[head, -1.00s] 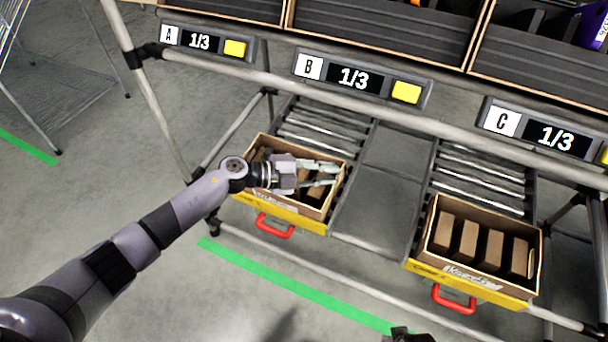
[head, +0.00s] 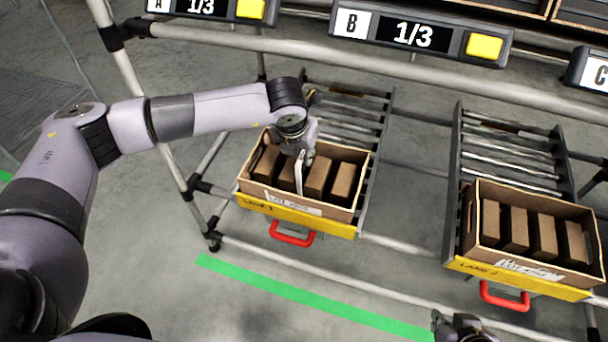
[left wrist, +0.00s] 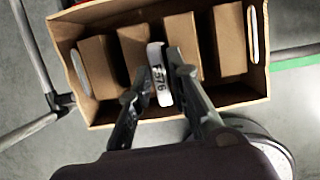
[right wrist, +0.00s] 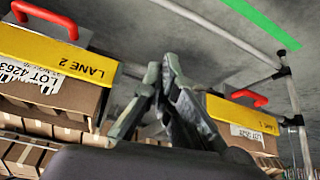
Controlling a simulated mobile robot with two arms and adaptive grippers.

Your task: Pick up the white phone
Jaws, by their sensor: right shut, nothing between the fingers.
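My right gripper (right wrist: 163,72) is shut and empty, low at the front, away from both cartons.
A second carton (head: 528,258) with brown boxes sits on the lane to the right. Both cartons rest tilted on roller lanes with yellow fronts and red handles (head: 292,236). A metal rail (head: 300,48) with displays runs above. The floor in front is clear.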

